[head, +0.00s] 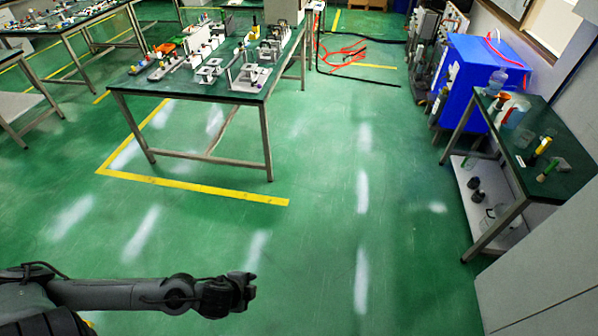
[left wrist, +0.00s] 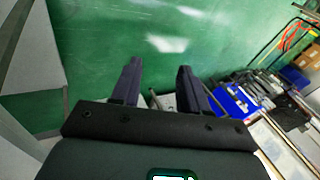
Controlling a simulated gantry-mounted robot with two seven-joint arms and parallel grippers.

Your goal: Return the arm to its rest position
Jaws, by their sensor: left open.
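My left arm comes in from the lower left of the head view and lies stretched out to the right over the green floor. My left gripper (head: 248,286) is at its end, small and dark, with nothing near it but floor behind. In the left wrist view the two dark fingers of my left gripper (left wrist: 159,66) stand apart with nothing between them, and floor shows through the gap. My right gripper is not in view.
A lab table (head: 190,92) with instruments stands beyond the arm. At the right are a side table (head: 540,180) with bottles, a blue box (head: 480,75) and a grey panel (head: 545,265). The green floor (head: 310,240) between is clear. Red cables (head: 342,53) lie farther back.

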